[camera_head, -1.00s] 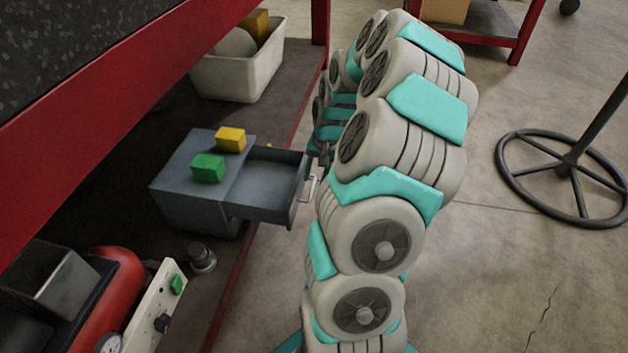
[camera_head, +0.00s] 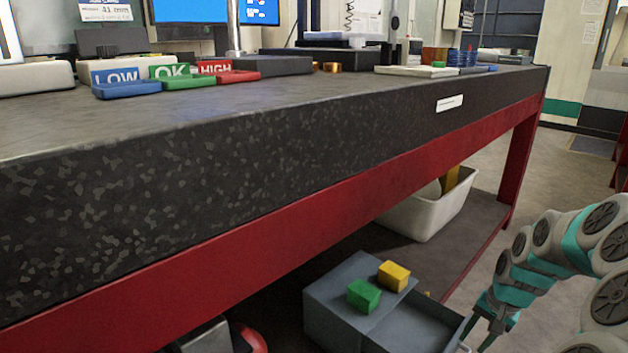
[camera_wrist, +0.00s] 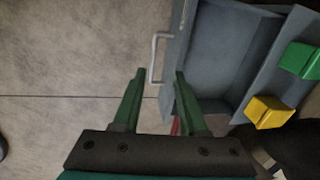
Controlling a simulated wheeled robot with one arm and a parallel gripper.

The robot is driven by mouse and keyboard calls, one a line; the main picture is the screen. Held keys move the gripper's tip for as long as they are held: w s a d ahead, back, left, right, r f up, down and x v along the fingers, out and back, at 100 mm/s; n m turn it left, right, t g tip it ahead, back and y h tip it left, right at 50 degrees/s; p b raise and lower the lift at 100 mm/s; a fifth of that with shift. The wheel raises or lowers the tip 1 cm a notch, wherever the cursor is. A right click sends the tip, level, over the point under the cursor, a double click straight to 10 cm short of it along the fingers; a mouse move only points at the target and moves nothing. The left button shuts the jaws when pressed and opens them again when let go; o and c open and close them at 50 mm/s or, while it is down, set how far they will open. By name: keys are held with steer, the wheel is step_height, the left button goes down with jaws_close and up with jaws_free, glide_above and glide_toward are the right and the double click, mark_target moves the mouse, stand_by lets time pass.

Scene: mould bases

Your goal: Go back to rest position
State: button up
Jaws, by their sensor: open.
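My gripper (camera_head: 487,335) is at the lower right in the head view, beside the front of the pulled-out drawer. The drawer (camera_head: 412,322) is open and looks empty. It belongs to a grey box (camera_head: 335,290) on the lower shelf. A green block (camera_head: 363,295) and a yellow block (camera_head: 394,276) sit on top of the box.
The red-framed bench with a speckled dark top (camera_head: 200,180) fills the left and middle. LOW, OK and HIGH signs (camera_head: 185,78) stand on it. A white bin (camera_head: 428,212) sits on the lower shelf behind the drawer box.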

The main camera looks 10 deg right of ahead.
steer(key=s+a+r+n+g+p, duration=0.1)
steer(key=s+a+r+n, duration=0.2)
steer(key=a, duration=0.4)
steer(key=s+a+r+n+p, duration=0.1)
steer(key=s+a+r, duration=0.2)
steer(key=a+r, duration=0.25)
steer(key=s+a+r+n+g+p, duration=0.1)
steer(key=s+a+r+n+p, duration=0.2)
steer(key=a, duration=0.4)
steer(key=s+a+r+n, duration=0.1)
steer(key=s+a+r, duration=0.1)
steer(key=s, duration=0.3)
steer(key=s+a+r+n+h+p, duration=0.1)
steer(key=s+a, duration=0.2)
steer(key=s, duration=0.3)
steer(key=s+a+r+g, duration=0.1)
steer(key=s+a+r, duration=0.1)
steer(key=s, duration=0.3)
steer(key=shift+s+a+r+n+p, duration=0.2)
steer(key=shift+a+r+n+p, duration=0.1)
steer(key=shift+a+n+p, duration=0.1)
